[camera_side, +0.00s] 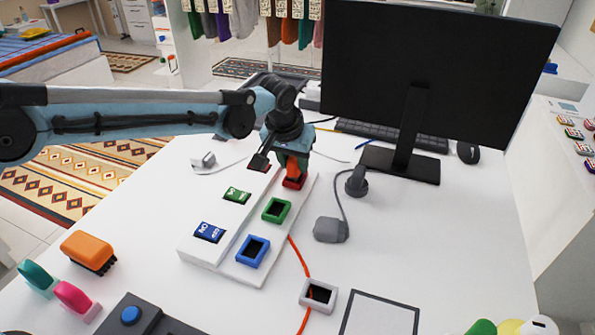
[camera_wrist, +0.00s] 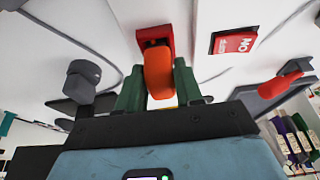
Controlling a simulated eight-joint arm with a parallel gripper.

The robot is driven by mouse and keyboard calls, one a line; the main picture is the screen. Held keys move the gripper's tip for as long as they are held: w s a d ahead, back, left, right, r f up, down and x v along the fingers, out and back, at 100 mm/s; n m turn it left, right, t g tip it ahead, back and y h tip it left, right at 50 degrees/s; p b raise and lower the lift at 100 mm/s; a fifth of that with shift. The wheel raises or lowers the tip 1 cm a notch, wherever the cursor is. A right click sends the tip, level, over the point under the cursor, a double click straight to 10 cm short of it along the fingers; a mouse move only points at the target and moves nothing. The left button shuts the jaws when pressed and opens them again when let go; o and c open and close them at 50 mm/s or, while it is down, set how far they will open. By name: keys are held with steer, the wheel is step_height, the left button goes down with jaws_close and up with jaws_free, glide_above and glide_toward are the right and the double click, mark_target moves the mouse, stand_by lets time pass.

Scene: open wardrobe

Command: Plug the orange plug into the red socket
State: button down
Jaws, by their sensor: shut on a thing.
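The orange plug (camera_side: 293,167) is between the fingers of my gripper (camera_side: 290,152), which is shut on it. The red socket (camera_side: 293,184) is at the far end of the white power strip (camera_side: 222,262), and the plug's lower end meets it. In the wrist view the orange plug (camera_wrist: 158,72) sits between the two green fingers of my gripper (camera_wrist: 157,85), and its front end overlaps the red socket (camera_wrist: 155,36). I cannot tell how deep the plug sits. The red switch (camera_wrist: 237,41) beside the socket reads ON.
The strip also has a green socket (camera_side: 277,210) and a blue socket (camera_side: 253,251), both empty. A dark grey plug (camera_side: 356,182) and a grey block (camera_side: 331,230) lie to the right. The monitor (camera_side: 437,65) stands behind. An orange cord (camera_side: 299,258) crosses the table.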

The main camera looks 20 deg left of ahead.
steer(key=shift+f, duration=0.6)
steer(key=c, duration=0.7)
jaws_free()
steer(key=shift+o, duration=0.2)
steer(key=v, duration=1.2)
